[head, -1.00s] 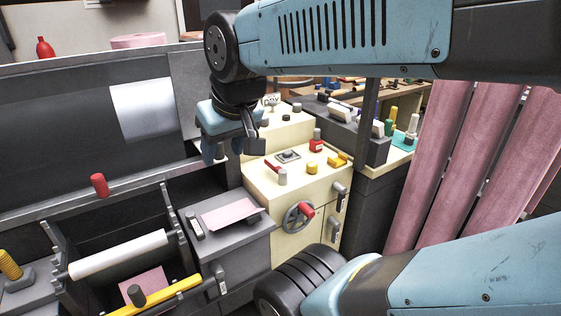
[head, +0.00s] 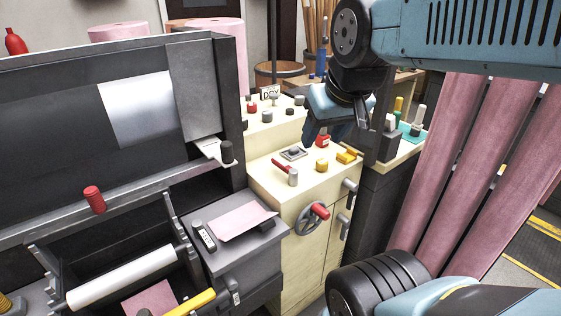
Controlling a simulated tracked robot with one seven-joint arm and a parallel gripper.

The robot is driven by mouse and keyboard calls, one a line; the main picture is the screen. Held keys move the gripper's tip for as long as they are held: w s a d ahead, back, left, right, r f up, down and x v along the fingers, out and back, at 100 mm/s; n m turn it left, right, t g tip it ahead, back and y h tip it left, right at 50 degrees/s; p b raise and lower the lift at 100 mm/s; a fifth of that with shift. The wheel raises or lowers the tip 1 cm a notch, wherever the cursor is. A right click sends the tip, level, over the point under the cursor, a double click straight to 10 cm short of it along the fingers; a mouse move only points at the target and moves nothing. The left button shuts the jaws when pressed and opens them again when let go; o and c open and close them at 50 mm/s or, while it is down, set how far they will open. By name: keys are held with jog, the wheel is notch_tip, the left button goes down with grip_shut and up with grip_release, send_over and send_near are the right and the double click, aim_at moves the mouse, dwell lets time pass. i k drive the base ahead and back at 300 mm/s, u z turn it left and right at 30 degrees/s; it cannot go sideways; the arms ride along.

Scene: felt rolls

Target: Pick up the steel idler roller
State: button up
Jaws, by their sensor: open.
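A pale, smooth roller (head: 125,278) lies level between two dark side brackets at the lower left, in front of the dark machine. It is the most roller-like thing in view, but I cannot tell for sure that it is the steel idler roller. My gripper (head: 325,140) hangs at the end of the blue arm, above the back right of the cream cabinet, far to the right of the pale roller.
The cream cabinet (head: 264,178) carries a red-handled tool, yellow blocks and a handwheel (head: 307,219). A grey box with a pink sheet (head: 241,221) stands between cabinet and roller. Tall pink rolls (head: 452,160) stand right.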

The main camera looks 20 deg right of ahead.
aim_at(90, 292)
jog(key=z, duration=1.6)
jog(key=i, duration=0.1)
jog(key=u, duration=3)
jog(key=k, duration=0.85)
jog(key=u, duration=0.2)
jog(key=i, duration=0.85)
jog(key=z, duration=0.05)
